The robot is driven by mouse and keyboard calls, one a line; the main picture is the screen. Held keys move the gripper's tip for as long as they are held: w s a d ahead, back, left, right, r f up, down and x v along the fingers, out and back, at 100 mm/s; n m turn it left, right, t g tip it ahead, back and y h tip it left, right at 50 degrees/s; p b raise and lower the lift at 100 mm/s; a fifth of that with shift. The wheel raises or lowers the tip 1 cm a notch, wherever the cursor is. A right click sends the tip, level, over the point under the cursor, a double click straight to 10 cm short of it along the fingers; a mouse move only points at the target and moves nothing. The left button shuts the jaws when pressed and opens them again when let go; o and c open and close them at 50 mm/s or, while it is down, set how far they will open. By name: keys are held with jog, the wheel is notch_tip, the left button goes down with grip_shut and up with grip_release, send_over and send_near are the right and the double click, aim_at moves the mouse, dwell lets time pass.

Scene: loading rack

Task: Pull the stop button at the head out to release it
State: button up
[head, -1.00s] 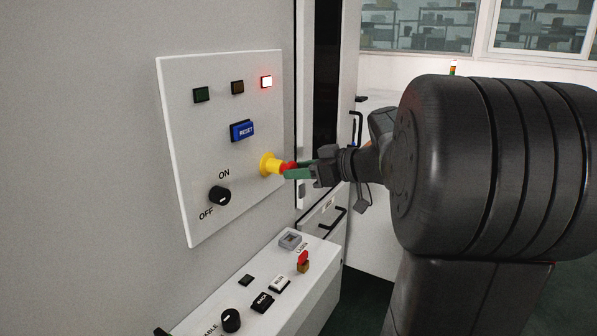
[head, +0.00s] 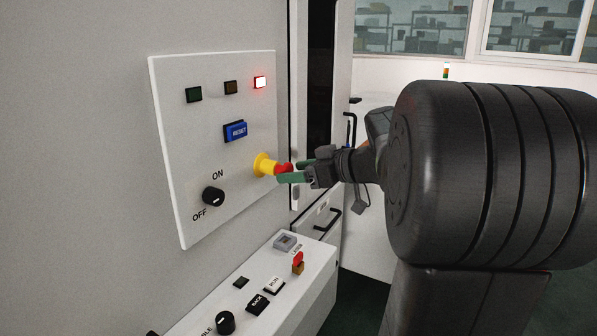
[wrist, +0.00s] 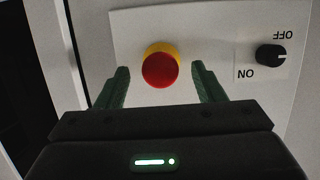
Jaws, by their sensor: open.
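The stop button has a red cap (head: 282,169) on a yellow collar (head: 262,165) and sits on the right side of a white panel on the grey cabinet. In the wrist view the red cap (wrist: 160,71) faces me, with the yellow collar behind it. My gripper (head: 291,171) is open at the button, its green fingers pointing towards the panel. In the wrist view my gripper (wrist: 161,80) has one finger to each side of the cap, with a visible gap on both sides. How far the fingertips reach past the cap is unclear.
The panel (head: 197,150) also holds a blue RESET button (head: 235,131), an ON/OFF knob (head: 213,196) and a lit red lamp (head: 260,82). Below, a sloped console (head: 318,262) carries several controls, including a red-topped one (head: 298,260). A cabinet handle (head: 328,221) is nearby.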

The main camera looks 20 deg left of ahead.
jog(key=b+v, duration=0.1)
jog(key=v, duration=1.3)
jog(key=shift+a, duration=0.2)
jog(key=p+x, duration=0.1)
jog(key=x, duration=1.2)
jog(key=shift+a, duration=0.35)
jog(key=shift+d+f, duration=0.1)
